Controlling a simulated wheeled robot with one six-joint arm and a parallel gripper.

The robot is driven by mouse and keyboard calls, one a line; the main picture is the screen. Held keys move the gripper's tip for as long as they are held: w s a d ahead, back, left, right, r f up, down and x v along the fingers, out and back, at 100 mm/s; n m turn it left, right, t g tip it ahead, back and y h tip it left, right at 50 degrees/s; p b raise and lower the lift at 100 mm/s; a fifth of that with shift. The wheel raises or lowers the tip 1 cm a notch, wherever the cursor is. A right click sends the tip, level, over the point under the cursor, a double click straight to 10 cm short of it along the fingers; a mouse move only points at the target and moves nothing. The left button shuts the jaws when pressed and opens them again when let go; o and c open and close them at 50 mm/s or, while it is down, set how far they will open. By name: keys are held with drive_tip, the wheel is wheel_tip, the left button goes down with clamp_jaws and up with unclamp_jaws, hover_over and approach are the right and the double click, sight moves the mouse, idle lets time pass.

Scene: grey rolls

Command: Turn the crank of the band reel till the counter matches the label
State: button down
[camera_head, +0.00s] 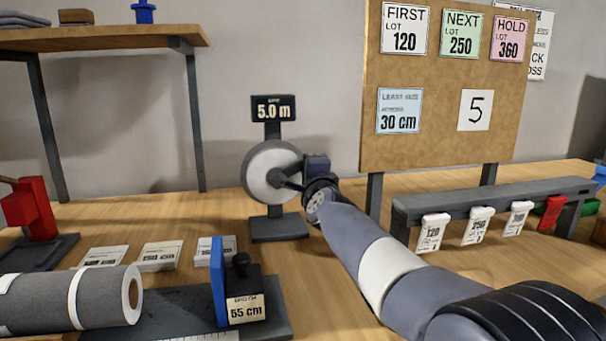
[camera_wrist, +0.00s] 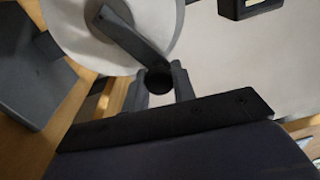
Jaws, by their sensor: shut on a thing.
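The band reel (camera_head: 260,165) is a pale disc on a dark stand in the middle of the head view. Its counter (camera_head: 273,108) above it reads 5.0 m. The dark crank (camera_head: 284,180) reaches right from the hub. My gripper (camera_head: 303,182) is at the crank's outer end. In the wrist view the reel (camera_wrist: 75,30) fills the upper left. There the crank arm (camera_wrist: 125,35) runs down to its round handle (camera_wrist: 157,80), and my gripper (camera_wrist: 160,85) is shut on it. A white card with a handwritten 5 (camera_head: 475,110) is on the board.
The brown board (camera_head: 440,140) also bears FIRST, NEXT, HOLD and 30 cm cards. A rail (camera_head: 490,200) with hanging tags stands right of my arm. A grey roll (camera_head: 50,300) and a blue-plated stop marked 55 cm (camera_head: 246,308) are at front left.

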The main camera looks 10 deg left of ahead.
drive_tip(key=shift+w+d+f+m+b, duration=0.15)
drive_tip(key=shift+f+m+b, duration=0.4)
drive_tip(key=shift+m, duration=0.5)
drive_tip(key=shift+s+d+f+m+b, duration=0.1)
drive_tip(key=shift+f+m+b, duration=0.25)
drive_tip(key=shift+f+m, duration=0.55)
drive_tip(key=shift+r+m, duration=0.15)
drive_tip(key=shift+m, duration=0.1)
drive_tip(key=c, duration=1.2)
unclamp_jaws()
drive_tip(key=shift+o, duration=0.2)
drive_tip(key=b+v, duration=0.1)
drive_tip(key=v, duration=0.9)
drive_tip(key=shift+s, duration=0.35)
drive_tip(key=shift+w+r, duration=0.1)
